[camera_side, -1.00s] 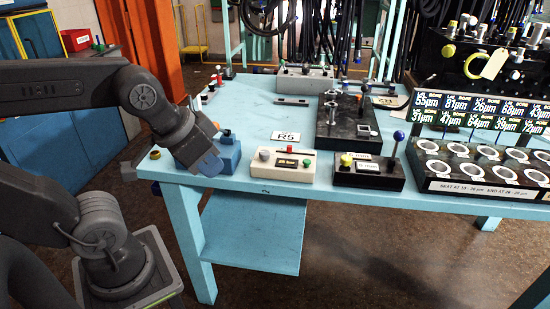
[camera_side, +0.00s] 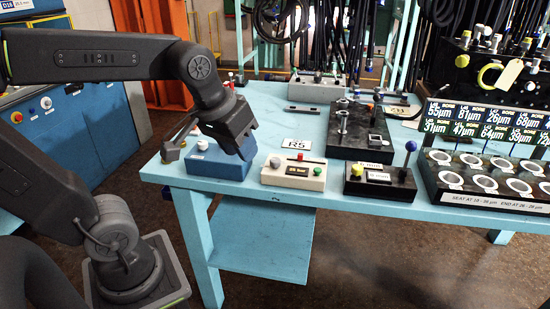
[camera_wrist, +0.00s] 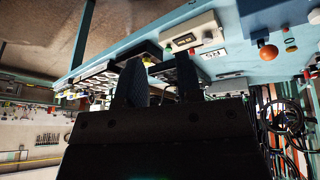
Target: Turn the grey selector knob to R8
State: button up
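The grey selector knob (camera_side: 275,162) stands at the left end of a cream control box (camera_side: 276,179) on the near side of the blue table. A red button (camera_side: 300,157), a green button (camera_side: 317,171) and a dark readout strip are on the same box; the readout is too small to read. My gripper (camera_side: 248,150) hangs over the blue box, up and left of the grey knob and apart from it. In the wrist view my gripper (camera_wrist: 160,76) shows two dark fingers with a gap between them and nothing held. The cream box (camera_wrist: 200,30) lies beyond the fingers there.
A blue box (camera_side: 215,165) with a pale knob stands left of the cream box. A black box (camera_side: 382,184) with a yellow button and blue-ball lever stands right. Behind are a white card (camera_side: 297,144), seemingly reading R5, and a black fixture block (camera_side: 368,135).

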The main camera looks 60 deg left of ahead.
aim_at(275, 160)
jog(key=o, duration=0.5)
jog(key=w+a+n, duration=0.2)
jog(key=w, duration=0.1)
jog(key=w+a+n+g, duration=0.1)
jog(key=w+a+n, duration=0.1)
jog(key=w, duration=0.1)
jog(key=w+a+n+g, duration=0.1)
jog(key=w+a+n, duration=0.1)
jog(key=w, duration=0.1)
jog(key=shift+w+r+n, duration=0.15)
jog(key=shift+r+n, duration=0.2)
jog(key=shift+n, duration=0.05)
jog(key=shift+c, duration=0.2)
jog(key=w+a+f+n+g, duration=0.2)
jog(key=w+a+f+n, duration=0.1)
jog(key=w+a+n, duration=0.4)
jog(key=shift+w+a+f, duration=0.35)
jog(key=shift+w+a, duration=0.15)
jog(key=shift+a, duration=0.35)
jog(key=shift+n+g, duration=0.3)
jog(key=f, duration=1.4)
jog(key=shift+w+a, duration=0.15)
jog(key=shift+a, duration=0.05)
jog(key=c, duration=0.9)
